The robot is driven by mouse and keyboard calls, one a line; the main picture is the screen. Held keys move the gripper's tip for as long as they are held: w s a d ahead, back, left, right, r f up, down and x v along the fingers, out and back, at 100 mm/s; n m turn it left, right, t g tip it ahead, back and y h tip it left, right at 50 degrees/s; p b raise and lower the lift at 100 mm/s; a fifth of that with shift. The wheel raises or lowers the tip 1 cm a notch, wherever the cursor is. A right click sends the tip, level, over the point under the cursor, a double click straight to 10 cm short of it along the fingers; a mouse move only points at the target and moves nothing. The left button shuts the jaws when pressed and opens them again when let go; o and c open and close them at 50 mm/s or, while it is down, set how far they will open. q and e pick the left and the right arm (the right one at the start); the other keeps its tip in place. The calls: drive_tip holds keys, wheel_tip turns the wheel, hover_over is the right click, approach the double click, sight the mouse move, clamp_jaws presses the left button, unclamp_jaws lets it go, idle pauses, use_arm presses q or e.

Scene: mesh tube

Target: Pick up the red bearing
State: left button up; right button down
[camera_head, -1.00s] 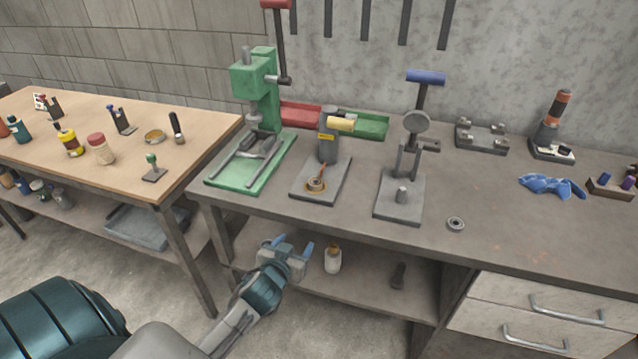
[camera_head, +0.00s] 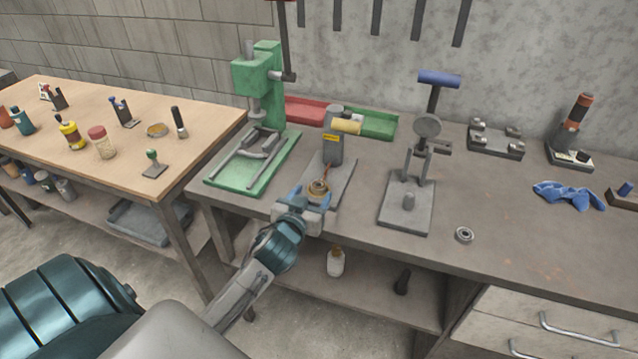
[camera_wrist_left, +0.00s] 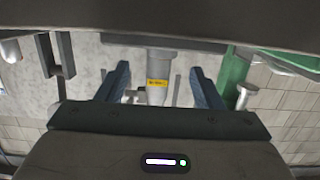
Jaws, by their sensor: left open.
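A plain silver bearing (camera_head: 464,235) lies flat on the bench to the right. My left gripper (camera_head: 312,196) is open and empty at the bench's front edge, its blue fingers just before the copper-toned ring and partly overlapping its stand. In the left wrist view the labelled stand (camera_wrist_left: 158,85) shows between the open fingers (camera_wrist_left: 160,72); I cannot make out the ring there. My right gripper is not in view.
A green press (camera_head: 262,100) stands left of the stand, and a grey toggle clamp press (camera_head: 407,200) stands to its right. Red (camera_head: 303,110) and green (camera_head: 372,124) trays lie behind. The bench around the silver bearing is clear.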

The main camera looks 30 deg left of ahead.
sight(316, 189)
use_arm(q)
drive_tip(key=shift+w+a, duration=0.1)
drive_tip(key=shift+w, duration=0.3)
drive_tip(key=shift+w+a+f, duration=0.1)
drive_tip(key=shift+w+f, duration=0.1)
drive_tip(key=shift+w, duration=0.15)
drive_tip(key=p+x, duration=0.2)
drive_tip(key=x, duration=0.2)
drive_tip(key=shift+a+f, duration=0.1)
drive_tip(key=shift+f, duration=0.05)
drive_tip(key=shift+w+f, duration=0.1)
drive_tip(key=shift+w, duration=0.15)
drive_tip(key=c, duration=0.9)
drive_tip(key=shift+c, duration=1)
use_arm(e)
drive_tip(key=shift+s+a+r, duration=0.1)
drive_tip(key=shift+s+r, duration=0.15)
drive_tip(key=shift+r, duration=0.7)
